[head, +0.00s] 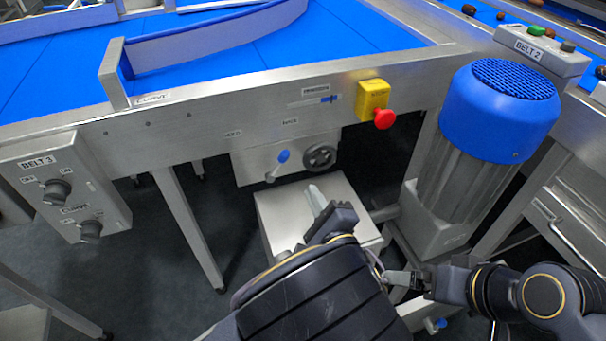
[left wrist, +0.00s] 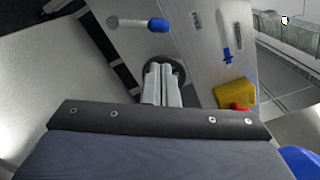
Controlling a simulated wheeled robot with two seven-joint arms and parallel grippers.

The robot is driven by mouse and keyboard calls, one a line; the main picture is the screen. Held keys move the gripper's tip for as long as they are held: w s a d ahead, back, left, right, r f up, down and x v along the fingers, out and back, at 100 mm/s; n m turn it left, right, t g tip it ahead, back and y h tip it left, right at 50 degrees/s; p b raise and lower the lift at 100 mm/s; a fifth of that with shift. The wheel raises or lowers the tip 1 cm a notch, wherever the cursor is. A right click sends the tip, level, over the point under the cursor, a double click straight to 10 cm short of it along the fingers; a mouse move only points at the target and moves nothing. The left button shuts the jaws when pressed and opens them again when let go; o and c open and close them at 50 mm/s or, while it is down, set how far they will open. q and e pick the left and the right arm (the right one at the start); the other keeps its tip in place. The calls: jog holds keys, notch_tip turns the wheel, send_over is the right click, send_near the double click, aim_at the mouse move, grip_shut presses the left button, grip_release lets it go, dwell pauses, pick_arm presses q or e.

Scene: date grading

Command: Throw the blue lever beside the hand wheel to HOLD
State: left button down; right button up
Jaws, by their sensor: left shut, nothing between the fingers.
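The blue lever (head: 283,156) is on a steel panel under the conveyor frame, its blue grip tilted up and right from its pivot. It also shows at the top of the left wrist view (left wrist: 158,25). The dark hand wheel (head: 320,157) is just right of it, and is partly hidden by my fingers in the left wrist view (left wrist: 178,70). My left gripper (head: 316,196) is shut and empty, below the wheel in the head view and apart from the lever. My right gripper (head: 398,278) is low at the right; its jaw opening is unclear.
A yellow box with a red button (head: 384,118) is above right of the wheel. A blue-topped motor (head: 499,110) stands at the right. The BELT 3 box (head: 65,185) is at the left. Small labels above the lever (head: 232,133) are too small to read surely.

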aim_at(280, 162)
pick_arm(q)
jog(key=b+x, duration=0.1)
jog(key=x, duration=0.8)
jog(key=shift+w+b, duration=0.35)
pick_arm(e)
jog(key=shift+f, duration=0.9)
pick_arm(q)
jog(key=shift+a, duration=0.1)
pick_arm(e)
jog(key=shift+f, duration=0.1)
